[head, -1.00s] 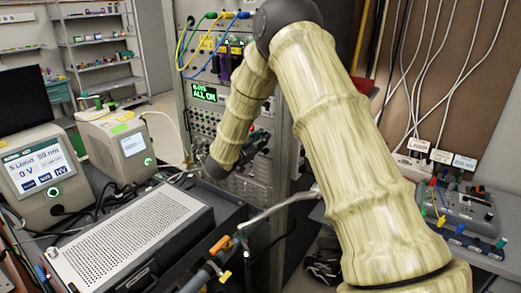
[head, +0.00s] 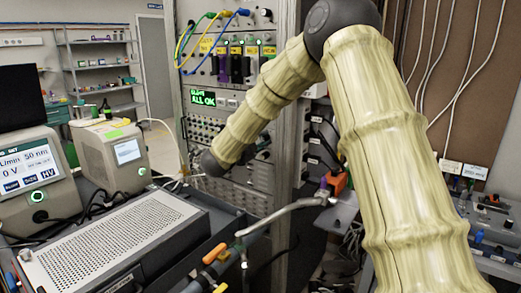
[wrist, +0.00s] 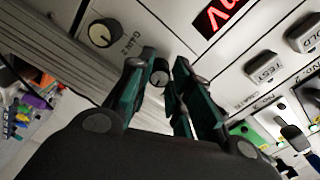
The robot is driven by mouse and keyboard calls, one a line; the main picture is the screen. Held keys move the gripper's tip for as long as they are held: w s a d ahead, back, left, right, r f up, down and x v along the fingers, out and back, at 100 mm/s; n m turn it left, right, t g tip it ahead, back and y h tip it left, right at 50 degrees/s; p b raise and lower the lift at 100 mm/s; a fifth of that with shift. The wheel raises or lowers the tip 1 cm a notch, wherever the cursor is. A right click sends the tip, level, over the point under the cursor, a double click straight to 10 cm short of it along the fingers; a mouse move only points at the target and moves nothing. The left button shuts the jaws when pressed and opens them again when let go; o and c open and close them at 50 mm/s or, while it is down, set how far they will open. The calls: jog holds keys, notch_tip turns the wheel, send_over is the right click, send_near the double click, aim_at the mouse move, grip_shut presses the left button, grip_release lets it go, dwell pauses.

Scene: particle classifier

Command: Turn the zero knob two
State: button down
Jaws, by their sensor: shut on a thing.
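In the wrist view, my gripper (wrist: 163,75) has its green fingers closed around a small dark round knob (wrist: 160,78) on a pale panel. The knob shows between the fingertips. Its own label is hidden, so I cannot read which knob it is. A larger cream-faced knob (wrist: 104,33), labelled GAIN 2, sits to its left, apart from the fingers. In the head view, my arm reaches to the instrument rack (head: 290,130); the fingers and the held knob cannot be made out there.
In the wrist view, a red display (wrist: 222,15) and a TEST button (wrist: 264,67) lie to the right of the knob. In the head view, a perforated metal box (head: 110,245) and a hose with an orange-handled valve (head: 214,254) stand in front of the rack.

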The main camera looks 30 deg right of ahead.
jog(key=shift+f+m+b, duration=0.1)
jog(key=shift+m+b, duration=0.3)
jog(key=shift+m, duration=0.1)
jog(key=c, duration=1.3)
grip_release()
jog(key=v, duration=1.2)
